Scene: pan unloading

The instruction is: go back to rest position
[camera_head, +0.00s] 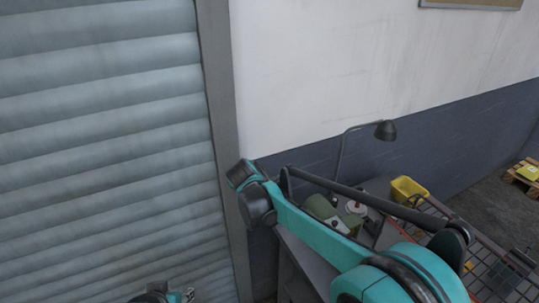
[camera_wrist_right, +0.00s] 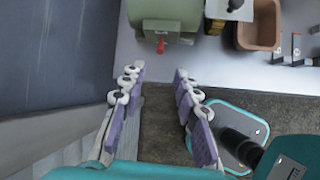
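My right gripper (camera_wrist_right: 159,75) is open in the right wrist view. Its two purple-padded fingers stand apart with nothing between them, above a dark floor strip and the edge of a pale bench top. In the head view a teal and black arm of mine reaches in from the lower right, bent at its raised joint. A small dark and teal part of mine shows at the bottom edge; I cannot tell which arm it belongs to. My left gripper is not recognisable in either view. No pan is visible.
The grey bench (camera_head: 305,268) carries a green machine (camera_head: 322,208), a desk lamp (camera_head: 386,130) and a yellow bin (camera_head: 407,189). The machine (camera_wrist_right: 165,14) and a brown container (camera_wrist_right: 258,28) show in the wrist view. A roller shutter (camera_head: 100,150) fills the left.

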